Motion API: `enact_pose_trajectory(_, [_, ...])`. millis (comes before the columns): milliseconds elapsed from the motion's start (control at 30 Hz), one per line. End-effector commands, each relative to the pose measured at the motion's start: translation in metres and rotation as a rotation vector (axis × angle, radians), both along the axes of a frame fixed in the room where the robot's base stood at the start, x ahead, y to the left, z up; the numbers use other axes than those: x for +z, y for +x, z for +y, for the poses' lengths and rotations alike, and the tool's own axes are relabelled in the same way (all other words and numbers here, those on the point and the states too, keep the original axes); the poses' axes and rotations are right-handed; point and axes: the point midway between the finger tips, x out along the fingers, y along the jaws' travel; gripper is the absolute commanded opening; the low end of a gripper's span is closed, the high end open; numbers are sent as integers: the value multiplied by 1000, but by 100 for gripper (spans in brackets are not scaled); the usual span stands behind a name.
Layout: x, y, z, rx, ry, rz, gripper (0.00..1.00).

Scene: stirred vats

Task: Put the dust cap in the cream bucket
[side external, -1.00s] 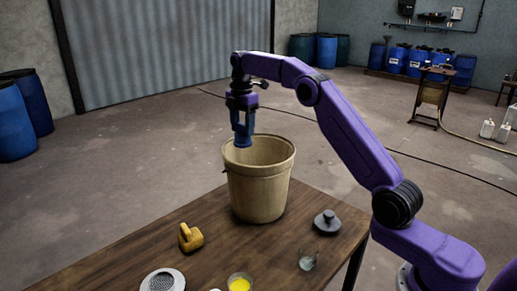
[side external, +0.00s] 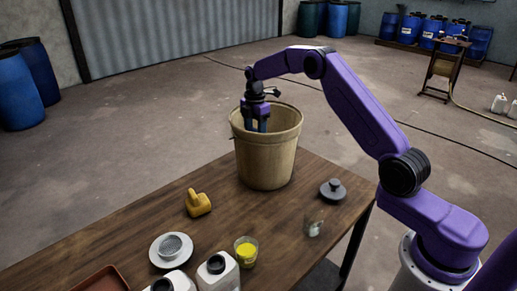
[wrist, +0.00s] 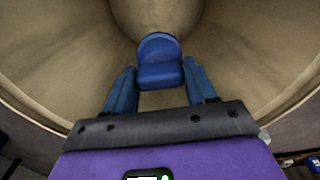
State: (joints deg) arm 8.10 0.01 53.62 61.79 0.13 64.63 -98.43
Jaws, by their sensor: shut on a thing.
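The cream bucket (side external: 266,160) stands upright on the wooden table, and its inner wall (wrist: 60,60) surrounds my gripper in the wrist view. My gripper (side external: 256,126) points down, with its fingers inside the bucket's mouth, below the rim. It is shut on a blue piece, which I take to be the dust cap (wrist: 160,70), held between the fingers above the bucket's floor. In the side view the cap is hidden by the bucket wall and the fingers.
On the table (side external: 110,240) are a yellow mug-like item (side external: 198,203), a grey knobbed lid (side external: 332,191), a clear glass (side external: 314,222), a yellow-filled cup (side external: 246,251), a round white dish (side external: 171,249), white bottles (side external: 218,272) and a reddish tray (side external: 102,280).

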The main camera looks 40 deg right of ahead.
Motion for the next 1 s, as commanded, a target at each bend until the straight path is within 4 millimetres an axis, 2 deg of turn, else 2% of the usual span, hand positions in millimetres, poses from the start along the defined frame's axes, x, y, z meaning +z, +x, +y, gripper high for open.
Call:
enact_pose_trajectory(33, [-14,-1,0,0,1,6,22])
enact_pose_trajectory(200, [-53,-1,0,0,1,5,22])
enact_pose_trajectory(400, [-89,-1,0,0,1,3,22])
enact_pose_trajectory(633, [-106,0,0,1,0,2,22])
enact_pose_trajectory(900, [-142,0,0,1,0,2,22])
enact_pose_trajectory(1000, [-145,0,0,1,0,0,22])
